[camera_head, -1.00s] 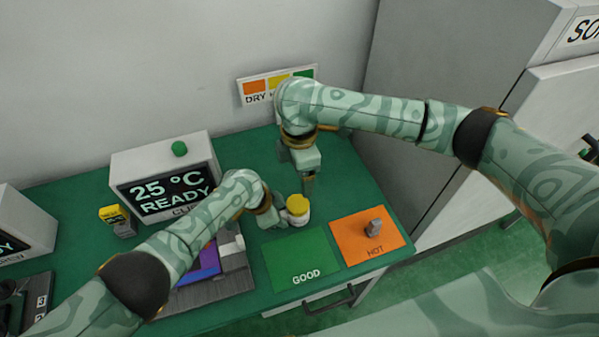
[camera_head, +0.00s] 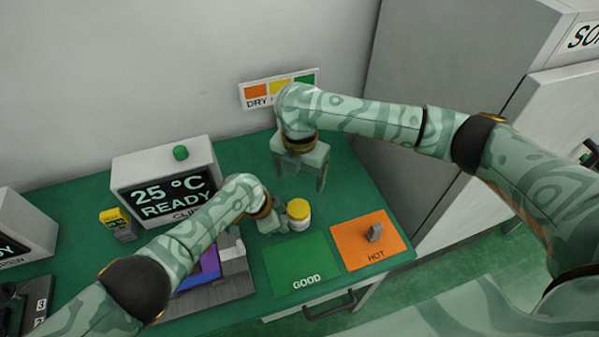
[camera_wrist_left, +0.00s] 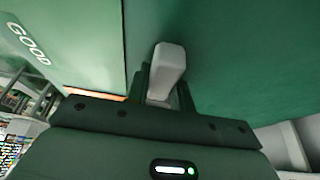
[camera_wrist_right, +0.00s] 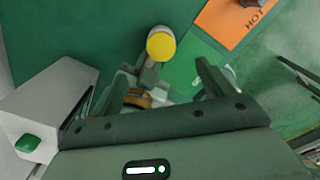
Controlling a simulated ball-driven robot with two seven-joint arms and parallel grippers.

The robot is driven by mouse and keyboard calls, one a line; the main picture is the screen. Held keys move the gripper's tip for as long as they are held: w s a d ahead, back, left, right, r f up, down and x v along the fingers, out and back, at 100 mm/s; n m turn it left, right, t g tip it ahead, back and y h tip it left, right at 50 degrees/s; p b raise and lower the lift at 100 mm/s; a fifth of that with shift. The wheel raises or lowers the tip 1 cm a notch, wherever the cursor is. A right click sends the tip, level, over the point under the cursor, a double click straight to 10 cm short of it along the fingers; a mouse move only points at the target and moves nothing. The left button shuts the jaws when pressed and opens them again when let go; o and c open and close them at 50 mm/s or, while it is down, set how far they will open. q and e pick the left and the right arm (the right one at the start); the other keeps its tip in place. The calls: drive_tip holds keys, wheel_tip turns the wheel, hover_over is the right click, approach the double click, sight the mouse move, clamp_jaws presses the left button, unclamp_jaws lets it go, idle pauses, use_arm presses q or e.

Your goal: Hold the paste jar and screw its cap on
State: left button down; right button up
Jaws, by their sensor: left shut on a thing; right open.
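The paste jar (camera_head: 300,222) is white and stands upright on the green bench, with a yellow cap (camera_head: 299,208) on top. How tightly the cap sits cannot be told. My left gripper (camera_head: 281,223) is shut on the jar from its left side. In the left wrist view a pale block-like part (camera_wrist_left: 168,66) is between its fingers; the cap is out of that view. My right gripper (camera_head: 300,180) is open and empty, pointing down above and behind the jar. In the right wrist view the yellow cap (camera_wrist_right: 160,45) lies beyond the open fingers, touching neither.
A green GOOD mat (camera_head: 300,264) and an orange HOT mat (camera_head: 352,250) with a grey piece (camera_head: 375,232) lie in front and right. A display box (camera_head: 165,183), a yellow-topped block (camera_head: 118,223) and a grey fixture (camera_head: 236,270) stand left. Free bench lies behind the jar.

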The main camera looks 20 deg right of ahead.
sight(301, 209)
wheel_tip(301, 209, down, 12)
drive_tip(key=shift+r, duration=0.1)
idle(0.4)
drive_tip(key=c, duration=1.1)
drive_tip(key=shift+o, duration=0.2)
drive_tip(key=m, duration=0.4)
drive_tip(key=shift+s+m, duration=0.15)
drive_tip(key=shift+m, duration=0.25)
drive_tip(key=m, duration=0.3)
drive_tip(key=shift+s+m, duration=0.1)
drive_tip(key=shift+m, duration=0.3)
drive_tip(key=m, duration=0.5)
drive_tip(key=shift+s+m, duration=0.15)
drive_tip(key=shift+m, duration=0.15)
drive_tip(key=m, duration=0.4)
drive_tip(key=o, duration=1.1)
drive_tip(key=shift+r, duration=0.1)
